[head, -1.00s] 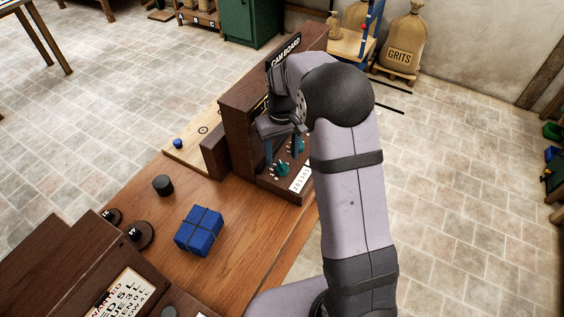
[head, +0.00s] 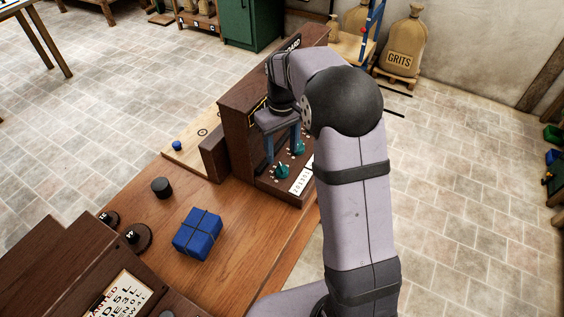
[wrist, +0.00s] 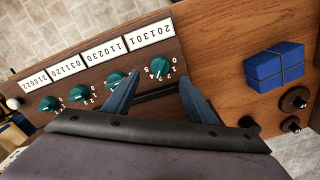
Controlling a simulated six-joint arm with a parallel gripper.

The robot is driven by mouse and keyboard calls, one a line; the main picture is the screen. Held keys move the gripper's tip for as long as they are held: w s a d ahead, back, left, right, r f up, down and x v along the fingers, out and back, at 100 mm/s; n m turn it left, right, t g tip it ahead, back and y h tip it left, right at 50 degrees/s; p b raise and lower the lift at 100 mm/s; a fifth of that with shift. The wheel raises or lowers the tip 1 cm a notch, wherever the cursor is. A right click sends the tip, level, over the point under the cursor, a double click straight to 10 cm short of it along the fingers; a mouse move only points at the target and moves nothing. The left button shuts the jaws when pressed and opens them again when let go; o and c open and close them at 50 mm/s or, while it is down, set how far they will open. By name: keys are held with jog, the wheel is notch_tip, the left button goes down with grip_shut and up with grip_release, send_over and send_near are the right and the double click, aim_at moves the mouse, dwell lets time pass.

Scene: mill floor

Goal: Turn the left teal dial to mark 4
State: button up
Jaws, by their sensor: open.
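The left teal dial (wrist: 159,66) is the one nearest the blue box, at the end of a row of several teal dials on a dark wooden cam board (head: 238,120). It also shows in the head view (head: 282,171). Numbers ring it in the wrist view, but I cannot tell which mark it points at. My gripper (wrist: 157,80) is open and empty. Its two blue-grey fingers stand to either side of this dial in the wrist view, and no contact shows. In the head view my gripper (head: 282,150) hangs just above the dials.
White number cards (wrist: 132,44) line the board beside the dials. A blue tied box (head: 198,233), a black cylinder (head: 162,188) and dark round knobs (head: 133,237) are on the wooden bench (head: 220,275). Bare bench lies between box and board.

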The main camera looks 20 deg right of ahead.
aim_at(282, 167)
jog(key=n+b, duration=0.1)
jog(key=n, duration=0.4)
jog(key=shift+f, duration=0.15)
jog(key=n+b, duration=0.1)
jog(key=n, duration=0.5)
jog(key=shift+f+p, duration=1.05)
jog(key=shift+f, duration=2.5)
jog(key=shift+c, duration=0.2)
jog(key=c, duration=1)
